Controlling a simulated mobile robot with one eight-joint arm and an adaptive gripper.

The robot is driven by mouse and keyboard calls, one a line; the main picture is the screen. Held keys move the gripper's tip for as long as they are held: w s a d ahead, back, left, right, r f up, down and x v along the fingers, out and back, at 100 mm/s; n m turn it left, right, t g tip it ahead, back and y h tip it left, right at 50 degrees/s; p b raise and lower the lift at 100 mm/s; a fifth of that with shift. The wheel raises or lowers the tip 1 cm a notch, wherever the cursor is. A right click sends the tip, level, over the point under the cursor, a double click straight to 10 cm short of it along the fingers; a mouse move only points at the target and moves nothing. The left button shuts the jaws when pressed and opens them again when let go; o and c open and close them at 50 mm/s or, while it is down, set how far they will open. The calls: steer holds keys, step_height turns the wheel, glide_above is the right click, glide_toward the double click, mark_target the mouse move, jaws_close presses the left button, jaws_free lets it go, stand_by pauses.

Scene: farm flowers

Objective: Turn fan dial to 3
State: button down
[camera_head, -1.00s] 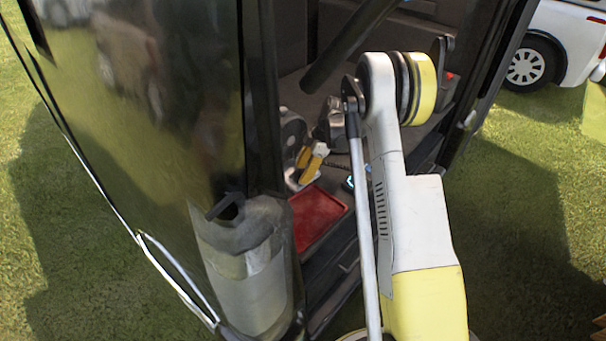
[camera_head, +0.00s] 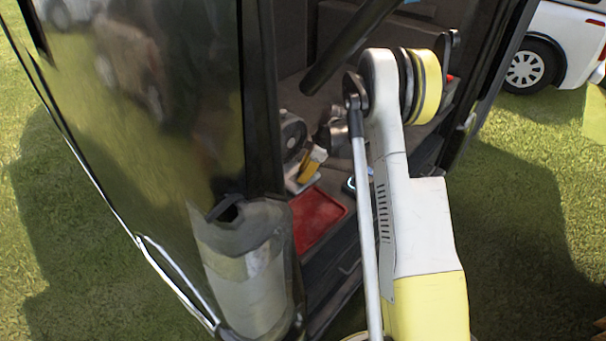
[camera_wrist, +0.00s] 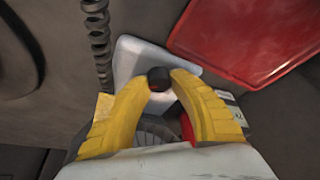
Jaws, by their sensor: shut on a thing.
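The fan (camera_head: 291,135) is a dark round grille on a pale base (camera_head: 297,184), standing inside the dark vehicle. The pale base also shows in the wrist view (camera_wrist: 130,58). The small black round dial (camera_wrist: 158,77) sits on this base. My gripper (camera_wrist: 158,80) is shut on the dial, with one yellow fingertip on each side of it. In the head view, my gripper (camera_head: 305,172) is low, in front of the fan. The dial's numbers and pointer cannot be made out.
A red tray (camera_head: 318,218) lies just in front of the fan; the wrist view shows it at the upper right (camera_wrist: 250,35). A black coiled cord (camera_wrist: 98,45) runs beside the base. A grey cylinder (camera_head: 247,265) stands at the vehicle's near corner.

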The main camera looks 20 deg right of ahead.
steer(key=c, duration=1.1)
jaws_free()
steer(key=v, duration=1.2)
